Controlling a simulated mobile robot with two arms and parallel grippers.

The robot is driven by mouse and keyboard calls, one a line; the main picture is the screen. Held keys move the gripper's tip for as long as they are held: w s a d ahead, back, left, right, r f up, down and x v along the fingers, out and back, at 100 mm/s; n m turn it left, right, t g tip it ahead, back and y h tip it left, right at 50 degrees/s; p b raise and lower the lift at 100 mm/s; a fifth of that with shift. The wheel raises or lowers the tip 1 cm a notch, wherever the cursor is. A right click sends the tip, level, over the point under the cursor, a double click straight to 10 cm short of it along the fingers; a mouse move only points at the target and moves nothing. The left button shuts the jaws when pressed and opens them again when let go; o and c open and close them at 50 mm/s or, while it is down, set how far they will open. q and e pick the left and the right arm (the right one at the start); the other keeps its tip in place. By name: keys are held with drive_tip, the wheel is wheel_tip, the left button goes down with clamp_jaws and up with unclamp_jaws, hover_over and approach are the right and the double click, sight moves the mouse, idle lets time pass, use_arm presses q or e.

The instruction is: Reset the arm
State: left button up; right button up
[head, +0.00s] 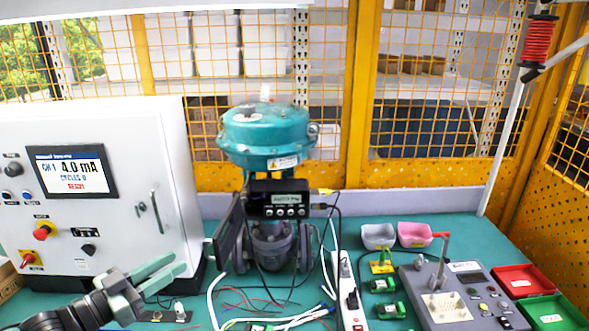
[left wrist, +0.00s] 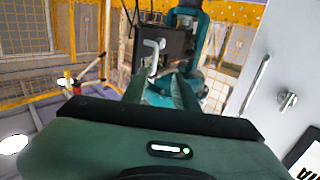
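My left gripper (head: 179,262) is at the lower left of the head view, in front of the control cabinet (head: 170,130). Its two green fingers point right and slightly upward, with a gap between them. In the left wrist view the fingers (left wrist: 160,92) also stand apart, with nothing held between them. The teal valve actuator (head: 265,132) with its black positioner (head: 279,199) stands to the right of the gripper, apart from it. The wrist view shows the valve beyond the fingers. My right gripper is in neither view.
The cabinet screen (head: 70,172) reads 4.0 mA. A power strip (head: 348,290), loose wires and green terminal pieces lie on the teal bench. A grey test box (head: 462,290), red bin (head: 520,280) and green bin (head: 553,315) are at the right. Yellow mesh fencing closes the back.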

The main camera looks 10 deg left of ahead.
use_arm(q)
drive_tip(key=s+d+f+n+g+y, duration=0.1)
drive_tip(key=s+d+f+g+y, duration=0.1)
drive_tip(key=s+f, duration=0.35)
drive_tip(key=s+d+f+n+g+y, duration=0.1)
drive_tip(key=s+d+f+g+y, duration=0.1)
drive_tip(key=f, duration=0.6)
drive_tip(key=s+d+f+g+y, duration=0.2)
drive_tip(key=s+f, duration=0.2)
drive_tip(key=f, duration=0.3)
drive_tip(key=s+d+f+n+g+y, duration=0.25)
drive_tip(key=s+d+g, duration=0.35)
drive_tip(key=s+d, duration=0.45)
wheel_tip(320, 180, down, 27)
drive_tip(key=s+a+m+g+b, duration=0.1)
drive_tip(key=s+g+b, duration=0.1)
drive_tip(key=s+a+f+b, duration=0.1)
drive_tip(key=s+a+f, duration=0.2)
drive_tip(key=s+f, duration=1.4)
wheel_tip(320, 180, down, 2)
drive_tip(key=shift+s+f+g+b, duration=0.2)
drive_tip(key=shift+g+b, duration=0.2)
